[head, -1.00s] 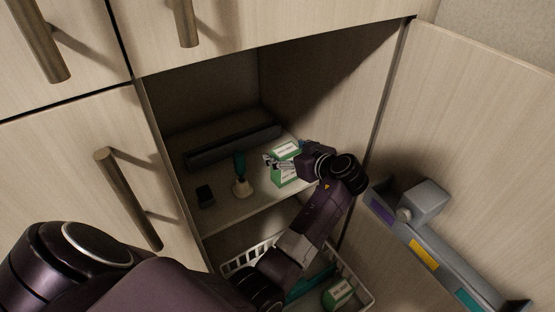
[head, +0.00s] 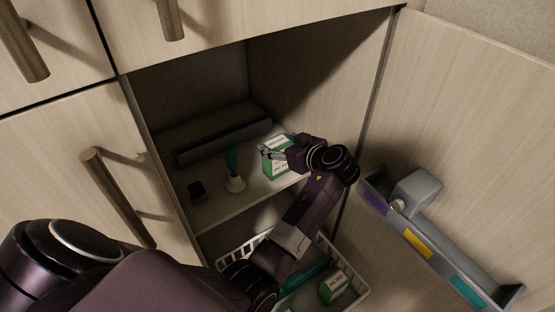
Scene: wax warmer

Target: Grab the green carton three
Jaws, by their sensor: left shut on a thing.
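A green and white carton (head: 272,171) stands on the shelf inside the open cabinet, near its right front. My left gripper (head: 275,153) is across the upper part of this carton and is shut on it. The fingers hide part of the carton's face. I cannot tell whether the carton is clear of the shelf. Another green and white carton (head: 332,287) lies in the white basket below. My right gripper is not in view.
A teal-handled brush (head: 234,175) and a small dark box (head: 197,191) stand left of the carton. A long dark case (head: 222,141) lies behind. The white basket (head: 352,277) is below the shelf. The open door at right carries a grey rack (head: 440,245).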

